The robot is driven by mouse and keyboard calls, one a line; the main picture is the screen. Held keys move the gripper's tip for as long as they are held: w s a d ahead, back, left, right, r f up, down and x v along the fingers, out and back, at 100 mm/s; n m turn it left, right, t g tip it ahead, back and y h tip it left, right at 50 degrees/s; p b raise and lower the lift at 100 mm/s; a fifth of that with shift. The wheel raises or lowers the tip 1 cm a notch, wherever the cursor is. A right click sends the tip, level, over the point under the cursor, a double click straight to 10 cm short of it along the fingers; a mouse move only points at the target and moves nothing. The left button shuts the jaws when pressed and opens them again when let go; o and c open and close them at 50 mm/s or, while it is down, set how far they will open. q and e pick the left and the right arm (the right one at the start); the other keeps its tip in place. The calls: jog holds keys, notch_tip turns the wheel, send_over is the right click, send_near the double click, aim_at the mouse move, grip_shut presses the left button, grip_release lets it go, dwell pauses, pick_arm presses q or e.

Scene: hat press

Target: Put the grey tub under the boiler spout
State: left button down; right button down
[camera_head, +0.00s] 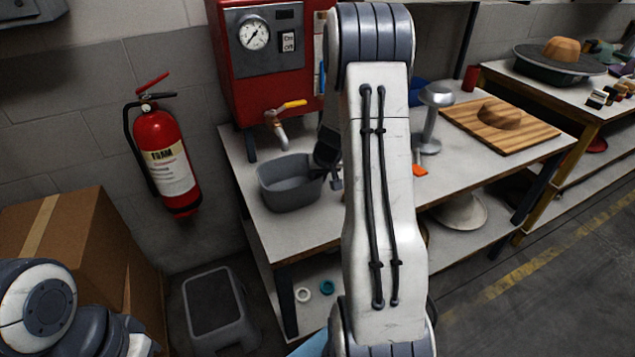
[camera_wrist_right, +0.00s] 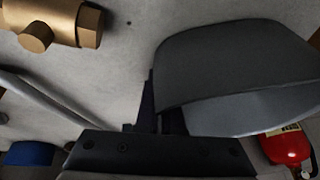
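The grey tub (camera_head: 288,192) is upright over the front left of the white table, in front of the boiler spout (camera_head: 282,134). The spout is behind the tub's back rim. My right gripper (camera_head: 328,178) is at the tub's right rim, its fingers close together on the tub wall. In the right wrist view the tub (camera_wrist_right: 225,70) fills the upper right beside the fingers (camera_wrist_right: 160,120), and a brass fitting (camera_wrist_right: 45,25) shows upper left. I cannot tell whether the tub touches the table. My left gripper is out of view.
The red boiler (camera_head: 235,85) with a gauge stands at the back of the table (camera_head: 310,232). A metal stand (camera_head: 432,120) and a wooden hat block board (camera_head: 500,125) are to the right. A fire extinguisher (camera_head: 165,160) hangs on the left wall. Boxes (camera_head: 85,235) and a step stool (camera_head: 210,305) are left.

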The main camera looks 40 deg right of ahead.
jog(key=shift+r, duration=0.1)
jog(key=shift+f, duration=0.25)
jog(key=c, duration=1)
grip_release()
jog(key=shift+r, duration=0.1)
